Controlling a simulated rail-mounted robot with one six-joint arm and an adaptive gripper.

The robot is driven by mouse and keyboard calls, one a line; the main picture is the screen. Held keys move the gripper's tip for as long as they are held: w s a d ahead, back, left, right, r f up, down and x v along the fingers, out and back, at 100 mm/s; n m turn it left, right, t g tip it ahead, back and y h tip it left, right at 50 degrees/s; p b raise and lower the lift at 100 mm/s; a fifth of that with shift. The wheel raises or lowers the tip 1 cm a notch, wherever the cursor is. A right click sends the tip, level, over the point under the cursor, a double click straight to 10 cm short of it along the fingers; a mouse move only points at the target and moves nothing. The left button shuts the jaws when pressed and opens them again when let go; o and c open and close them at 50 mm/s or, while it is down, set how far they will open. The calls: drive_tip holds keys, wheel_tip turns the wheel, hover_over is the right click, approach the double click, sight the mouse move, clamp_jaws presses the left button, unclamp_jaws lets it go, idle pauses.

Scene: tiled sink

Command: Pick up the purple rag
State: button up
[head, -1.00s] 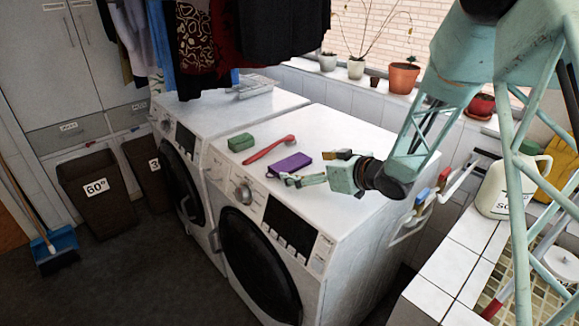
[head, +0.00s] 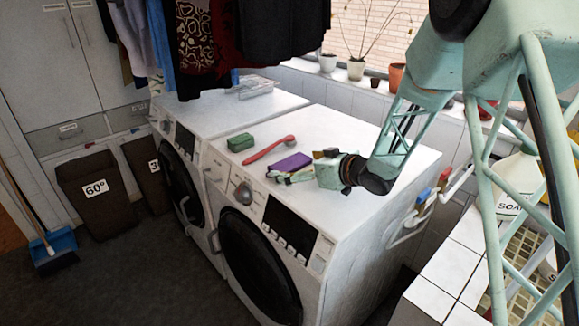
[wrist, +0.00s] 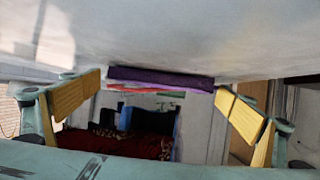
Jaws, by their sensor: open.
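The purple rag (head: 290,162) is a small folded block lying flat on top of the front washing machine (head: 335,130). In the wrist view the rag (wrist: 160,79) shows edge-on, ahead of and between my two yellow finger pads. My gripper (head: 298,168) is open and low over the machine top, reaching in from the right. Its fingers lie around the rag's near right end in the head view, and it holds nothing. In the wrist view a gap shows between each pad of my gripper (wrist: 160,105) and the rag's ends. Whether the fingertips touch the machine top is unclear.
A red brush (head: 268,148) lies just left of the rag, with a green sponge (head: 240,142) beyond it. Dark clothes (head: 270,35) hang above the rear machine. Potted plants (head: 356,68) line the sill. The machine top to the right is clear.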

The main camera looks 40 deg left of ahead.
sight(296, 165)
drive_tip(key=c, duration=0.9)
drive_tip(key=shift+r+p, duration=0.55)
drive_tip(key=shift+r, duration=1.1)
drive_tip(key=shift+d+r, duration=0.15)
drive_tip(key=s+d, duration=0.3)
drive_tip(key=d, duration=0.1)
drive_tip(key=s+d+r+p, duration=0.1)
drive_tip(key=s+d, duration=0.2)
drive_tip(key=d, duration=0.1)
drive_tip(key=s+d, duration=0.4)
drive_tip(key=shift+d+r, duration=0.15)
drive_tip(key=shift+r, duration=0.05)
